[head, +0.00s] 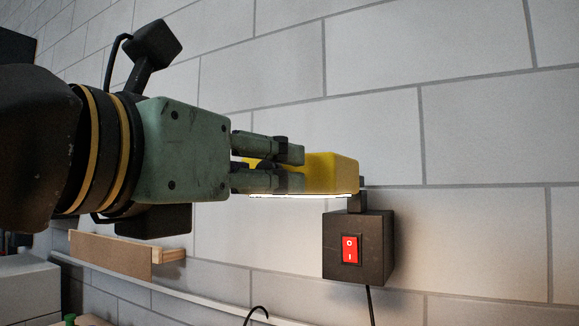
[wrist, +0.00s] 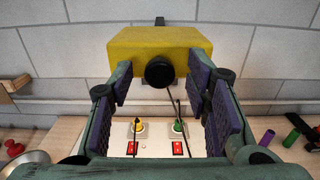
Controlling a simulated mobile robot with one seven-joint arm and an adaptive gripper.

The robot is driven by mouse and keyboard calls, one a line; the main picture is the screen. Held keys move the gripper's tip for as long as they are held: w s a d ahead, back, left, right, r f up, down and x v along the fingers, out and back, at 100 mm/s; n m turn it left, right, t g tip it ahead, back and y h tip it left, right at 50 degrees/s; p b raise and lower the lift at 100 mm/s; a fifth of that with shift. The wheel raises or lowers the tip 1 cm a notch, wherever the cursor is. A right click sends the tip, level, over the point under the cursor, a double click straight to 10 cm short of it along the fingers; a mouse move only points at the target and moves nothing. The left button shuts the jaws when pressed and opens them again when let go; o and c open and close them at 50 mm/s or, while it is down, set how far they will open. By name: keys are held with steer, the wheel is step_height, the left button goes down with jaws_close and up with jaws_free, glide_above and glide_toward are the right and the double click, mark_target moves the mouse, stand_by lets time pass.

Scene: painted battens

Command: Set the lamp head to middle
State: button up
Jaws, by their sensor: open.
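The lamp head (head: 335,172) is a yellow box with a lit underside, joined by a short black bracket to a black wall box (head: 375,235) with a red rocker switch (head: 349,249). In the wrist view the lamp head (wrist: 190,45) is ahead of me, with a round black knob (wrist: 159,72) on its near face. My gripper (head: 293,168) is open at the lamp head's left end. In the wrist view its purple-padded fingers (wrist: 160,80) stand on either side of the knob. Whether either finger touches the lamp head I cannot tell.
Below, a pale panel (wrist: 157,147) carries red switches and yellow and green knobs. A wooden piece (head: 110,252) sits on the wall at left. A red object (wrist: 13,148) and green and purple cylinders (wrist: 292,138) lie on the bench. The wall right of the lamp is clear.

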steer(key=v, duration=0.7)
steer(key=shift+s, duration=0.25)
